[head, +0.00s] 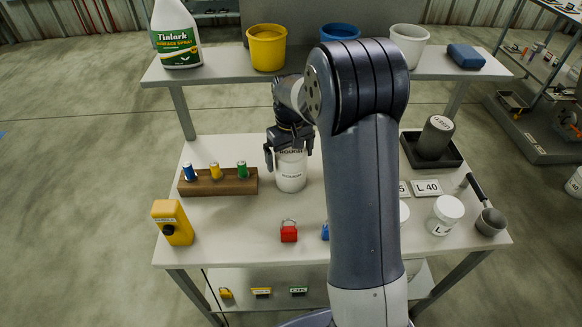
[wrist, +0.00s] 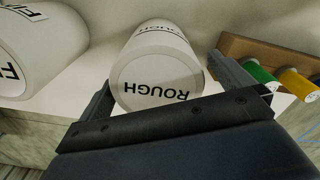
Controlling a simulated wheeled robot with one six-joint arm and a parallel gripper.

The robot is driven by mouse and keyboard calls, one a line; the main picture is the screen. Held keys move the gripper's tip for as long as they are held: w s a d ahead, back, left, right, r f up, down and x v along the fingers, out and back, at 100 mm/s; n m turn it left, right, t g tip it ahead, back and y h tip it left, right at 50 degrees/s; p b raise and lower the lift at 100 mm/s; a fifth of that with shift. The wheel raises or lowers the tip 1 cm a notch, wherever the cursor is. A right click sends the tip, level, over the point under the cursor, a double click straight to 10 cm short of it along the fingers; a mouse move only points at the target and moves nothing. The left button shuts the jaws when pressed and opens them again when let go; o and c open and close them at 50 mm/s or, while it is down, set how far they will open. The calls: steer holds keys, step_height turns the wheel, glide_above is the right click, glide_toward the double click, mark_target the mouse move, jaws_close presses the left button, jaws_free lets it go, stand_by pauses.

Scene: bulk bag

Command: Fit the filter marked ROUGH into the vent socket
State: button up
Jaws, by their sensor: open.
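The white filter marked ROUGH (head: 291,178) stands upright on the table, right of the wooden block. In the wrist view its printed round end (wrist: 158,85) faces me. My gripper (head: 289,155) is over its top, with one finger on each side. The fingers look open, and I cannot tell whether they touch it. A second white cylinder with lettering starting "FI" (wrist: 40,45) is at the left of the wrist view. My arm hides it in the head view. I cannot make out the vent socket; my arm covers part of the table.
A wooden block (head: 220,186) holds blue, yellow and green cylinders. A yellow device (head: 172,222) and red padlock (head: 289,233) are in front. A shelf (head: 220,68) spans behind.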

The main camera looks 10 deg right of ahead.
step_height(320, 180, down, 4)
steer(key=shift+d+r, duration=0.1)
steer(key=shift+r, duration=0.15)
steer(key=c, duration=1.1)
